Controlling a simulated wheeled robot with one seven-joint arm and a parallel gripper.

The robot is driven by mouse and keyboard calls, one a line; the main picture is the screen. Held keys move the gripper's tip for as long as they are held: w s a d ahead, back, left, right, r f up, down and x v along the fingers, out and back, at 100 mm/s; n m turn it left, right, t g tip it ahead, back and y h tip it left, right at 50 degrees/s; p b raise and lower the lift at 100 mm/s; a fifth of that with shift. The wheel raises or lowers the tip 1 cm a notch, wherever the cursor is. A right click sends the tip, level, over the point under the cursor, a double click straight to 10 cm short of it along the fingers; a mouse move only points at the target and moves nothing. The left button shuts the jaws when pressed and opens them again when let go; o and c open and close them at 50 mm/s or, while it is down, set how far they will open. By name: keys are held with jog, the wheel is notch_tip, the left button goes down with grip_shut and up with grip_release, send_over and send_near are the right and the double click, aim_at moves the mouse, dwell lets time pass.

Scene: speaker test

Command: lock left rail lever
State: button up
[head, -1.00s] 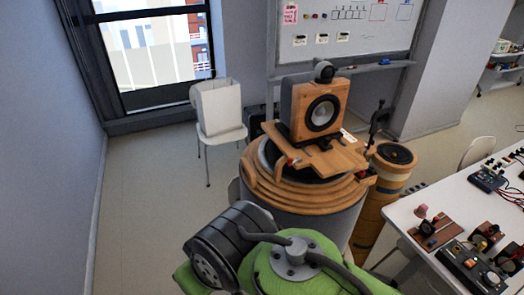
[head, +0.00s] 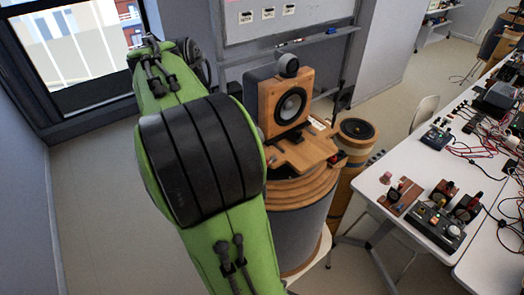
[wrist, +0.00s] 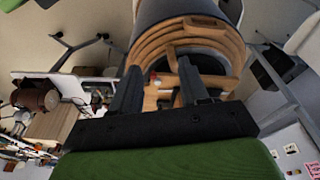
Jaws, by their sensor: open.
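The speaker (head: 289,103) with a wooden front stands on a wooden platform (head: 300,152) atop a round drum with stacked wooden rings (head: 300,188). A small red-tipped part (head: 333,159) shows at the platform's right edge; my arm covers part of the left side. I cannot tell the left rail lever clearly. In the wrist view my gripper (wrist: 161,88) is open and empty, its two dark fingers pointing toward the wooden rings (wrist: 165,45). A small red part (wrist: 153,76) shows between the fingers, apart from them as far as I can tell. The head view does not show my gripper clearly.
A wooden column speaker (head: 352,140) stands just right of the drum. A white table (head: 375,212) with electronic boxes and wires is at the right. A whiteboard (head: 290,18) is behind. Floor (head: 95,200) is clear at the left.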

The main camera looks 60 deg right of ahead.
jog(key=s+d+m+g+p, duration=0.1)
jog(key=d+m+g+p, duration=0.15)
jog(key=d+m, duration=0.75)
jog(key=shift+g, duration=0.25)
jog(key=b+x, duration=0.1)
jog(key=x, duration=0.4)
jog(key=b+x, duration=0.1)
jog(key=x, duration=0.4)
jog(key=b+x, duration=0.1)
jog(key=x, duration=0.3)
jog(key=shift+s+f, duration=0.3)
jog(key=shift+s, duration=0.1)
grip_shut()
